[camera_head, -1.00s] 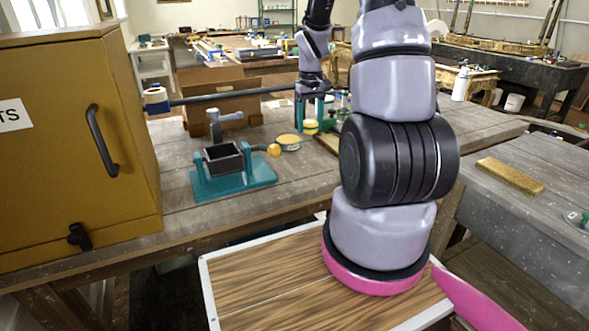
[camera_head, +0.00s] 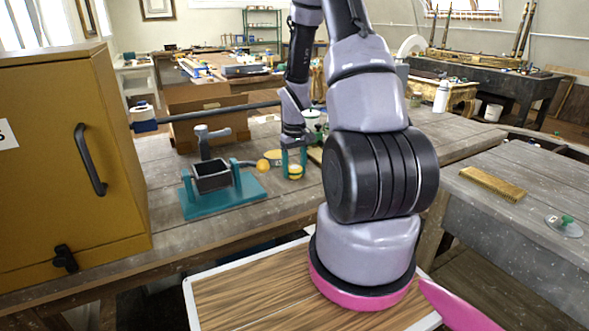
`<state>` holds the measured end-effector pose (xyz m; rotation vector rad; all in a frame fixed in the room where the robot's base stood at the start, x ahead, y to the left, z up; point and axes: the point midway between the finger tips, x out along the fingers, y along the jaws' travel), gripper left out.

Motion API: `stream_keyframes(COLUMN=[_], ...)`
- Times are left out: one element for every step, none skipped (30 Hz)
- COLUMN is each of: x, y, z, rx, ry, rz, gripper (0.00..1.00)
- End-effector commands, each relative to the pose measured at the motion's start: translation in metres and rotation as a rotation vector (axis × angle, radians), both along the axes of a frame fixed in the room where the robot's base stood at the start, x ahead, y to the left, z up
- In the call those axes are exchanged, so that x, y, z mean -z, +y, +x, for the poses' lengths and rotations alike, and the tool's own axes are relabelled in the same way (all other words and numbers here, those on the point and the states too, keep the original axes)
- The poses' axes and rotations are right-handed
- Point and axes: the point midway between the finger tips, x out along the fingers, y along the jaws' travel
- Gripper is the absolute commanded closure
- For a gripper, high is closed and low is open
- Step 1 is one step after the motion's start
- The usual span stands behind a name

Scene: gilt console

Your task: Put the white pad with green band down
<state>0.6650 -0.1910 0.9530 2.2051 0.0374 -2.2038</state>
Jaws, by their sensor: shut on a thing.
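My gripper (camera_head: 294,164) is over the grey wooden bench (camera_head: 160,160), right of the teal vise. Its two teal fingers point down and are shut on a small round pad (camera_head: 295,172). The pad looks white and yellow here, and I cannot make out a green band. It sits low between the fingertips, close to the bench top. I cannot tell whether its underside touches the bench.
A teal vise (camera_head: 222,203) with an orange ball (camera_head: 263,165) at its handle stands left of my gripper. A flat yellow-topped disc (camera_head: 276,155) lies just behind. A mustard cabinet (camera_head: 60,150) fills the left. A brush (camera_head: 492,184) lies on the right bench.

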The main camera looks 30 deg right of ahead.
Motion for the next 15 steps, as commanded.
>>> stream_keyframes(x=[0.0000,0.0003,0.0012,0.0021,0.0031,0.0028,0.0027,0.0027,0.0027,0.0027,0.0027,0.0027,0.0027,0.0027,0.0026], y=[0.0000,0.0000,0.0000,0.0000,0.0001,0.0000,0.0000,0.0000,0.0000,0.0000,0.0000,0.0000,0.0000,0.0000,-0.0001], z=[0.0000,0.0000,-0.0001,-0.0001,-0.0001,0.0001,0.0001,0.0001,0.0000,0.0000,0.0000,0.0000,0.0000,0.0000,0.0000], rx=[0.000,0.000,0.000,0.000,0.000,0.000,0.000,0.000,0.000,0.000,0.000,0.000,0.000,0.000,0.000], ry=[0.000,0.000,0.001,0.001,0.001,0.000,0.000,0.000,0.000,0.000,0.000,0.000,0.000,0.000,0.000], rz=[0.000,0.000,0.000,0.000,0.000,0.000,0.000,0.000,0.000,0.000,0.000,0.000,0.000,0.000,0.000], gripper=[0.88,0.88,0.88,0.88,0.88,0.24,0.13,0.06,0.06,0.06,0.06,0.06,0.06,0.06,0.06])
